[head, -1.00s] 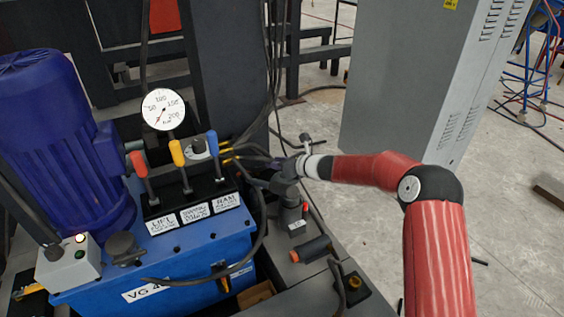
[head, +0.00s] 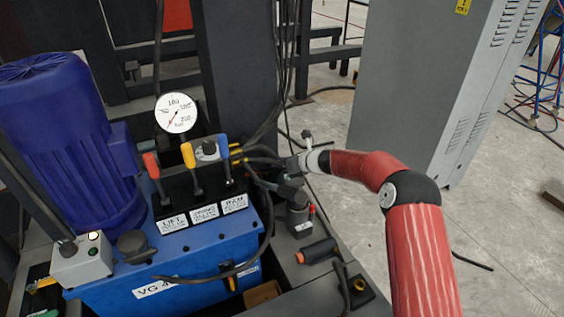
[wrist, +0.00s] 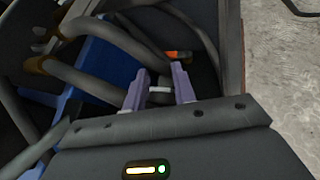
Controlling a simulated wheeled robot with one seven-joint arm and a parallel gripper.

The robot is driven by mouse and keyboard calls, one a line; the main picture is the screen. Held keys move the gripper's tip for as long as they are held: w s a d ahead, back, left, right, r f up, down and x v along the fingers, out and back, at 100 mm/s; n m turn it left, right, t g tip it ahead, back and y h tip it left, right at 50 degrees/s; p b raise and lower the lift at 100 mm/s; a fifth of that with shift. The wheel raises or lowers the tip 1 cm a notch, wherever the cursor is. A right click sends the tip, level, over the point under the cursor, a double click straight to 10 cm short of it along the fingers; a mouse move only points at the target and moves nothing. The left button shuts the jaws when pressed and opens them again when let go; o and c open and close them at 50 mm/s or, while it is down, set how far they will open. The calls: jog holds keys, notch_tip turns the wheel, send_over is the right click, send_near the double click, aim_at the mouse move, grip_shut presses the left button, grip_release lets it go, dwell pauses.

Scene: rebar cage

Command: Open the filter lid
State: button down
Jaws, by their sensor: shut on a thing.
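My gripper (wrist: 160,92) shows two pale purple fingers in the wrist view, closed on a small light grey piece (wrist: 160,97) between them. I take this piece to be part of the filter lid, but most of it is hidden. In the head view my gripper (head: 284,180) is above a dark grey cylindrical housing (head: 300,218), which looks like the filter. My wrist and gripper partly hide the top of the housing, so I cannot tell how far the lid is open.
Hoses (wrist: 90,82) crowd the left of the gripper. A blue tank (head: 190,262) with a lever block (head: 205,195) and gauge (head: 176,113) stands left. A grey cabinet (head: 430,90) stands behind; the floor at right is mostly clear.

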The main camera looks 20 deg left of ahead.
jog(key=shift+d+f, duration=0.3)
jog(key=shift+f, duration=0.25)
jog(key=shift+d+f, duration=0.25)
jog(key=shift+f, duration=0.3)
jog(key=c, duration=1.2)
grip_release()
jog(key=shift+d, duration=0.15)
jog(key=shift+o, duration=0.2)
jog(key=shift+s+a, duration=0.1)
jog(key=shift+a, duration=0.1)
jog(key=w+r+v, duration=0.1)
jog(key=v, duration=0.7)
jog(key=shift+r+b, duration=0.4)
jog(key=shift+r, duration=0.1)
jog(key=shift+s, duration=0.15)
